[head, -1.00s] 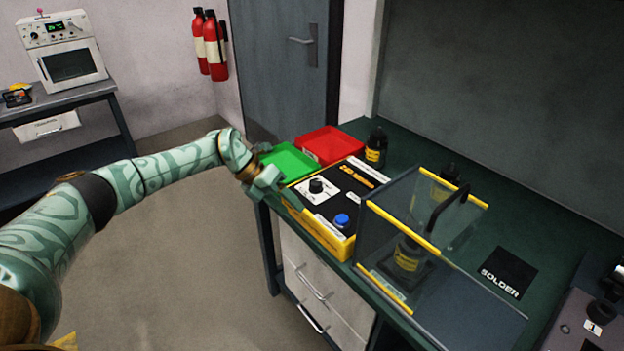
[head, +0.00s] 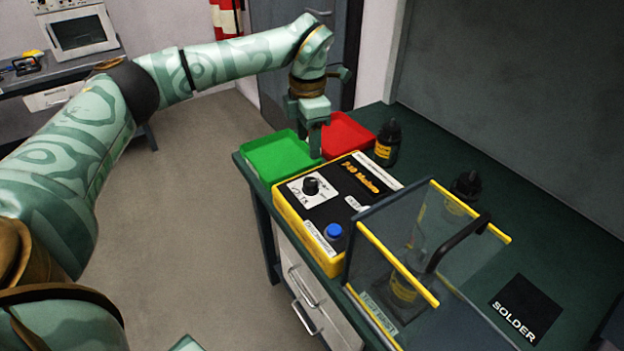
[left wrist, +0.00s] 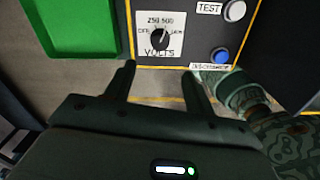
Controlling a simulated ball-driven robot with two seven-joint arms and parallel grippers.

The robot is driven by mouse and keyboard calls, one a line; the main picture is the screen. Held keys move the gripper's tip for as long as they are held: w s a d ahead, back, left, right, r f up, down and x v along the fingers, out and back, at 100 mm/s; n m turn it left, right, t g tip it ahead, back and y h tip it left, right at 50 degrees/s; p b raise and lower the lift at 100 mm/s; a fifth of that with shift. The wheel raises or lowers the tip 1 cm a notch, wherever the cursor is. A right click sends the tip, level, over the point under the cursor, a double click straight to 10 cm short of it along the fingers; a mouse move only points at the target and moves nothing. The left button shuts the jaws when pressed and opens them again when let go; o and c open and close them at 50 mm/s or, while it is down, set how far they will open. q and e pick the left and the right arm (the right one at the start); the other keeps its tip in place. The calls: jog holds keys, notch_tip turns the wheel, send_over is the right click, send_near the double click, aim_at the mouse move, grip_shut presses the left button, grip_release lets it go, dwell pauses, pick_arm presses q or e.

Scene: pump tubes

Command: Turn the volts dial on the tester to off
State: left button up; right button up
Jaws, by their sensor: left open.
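The tester (head: 285,213) is a yellow-edged box with a black top on the bench. Its volts dial (head: 311,186) is a black knob on a white plate. In the left wrist view the dial (left wrist: 160,39) sits above the word VOLTS, with 250 and 500 above it and small marks at its sides. Its pointer seems to lean up and right, but I cannot tell its exact setting. My left gripper (head: 316,150) hangs above the tester's far edge, beside the trays. In the wrist view its fingers (left wrist: 160,72) are apart, empty and clear of the dial.
A green tray (head: 275,160) and a red tray (head: 352,140) lie behind the tester. A blue button (head: 334,231) is near the dial; a white TEST button (left wrist: 235,10) shows in the wrist view. A clear yellow-edged guard (head: 400,265) stands at right. A dark bottle (head: 387,143) stands behind.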

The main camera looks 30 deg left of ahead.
aim_at(310, 181)
pick_arm(q)
jog(key=f+b, duration=0.1)
jog(key=f, duration=0.3)
jog(key=f+b, duration=0.1)
jog(key=f, duration=0.3)
jog(key=f+b, duration=0.1)
jog(key=f, duration=0.3)
jog(key=shift+w+f, duration=0.1)
jog(key=shift+w, duration=0.15)
jog(key=shift+f, duration=0.1)
jog(key=c, duration=1)
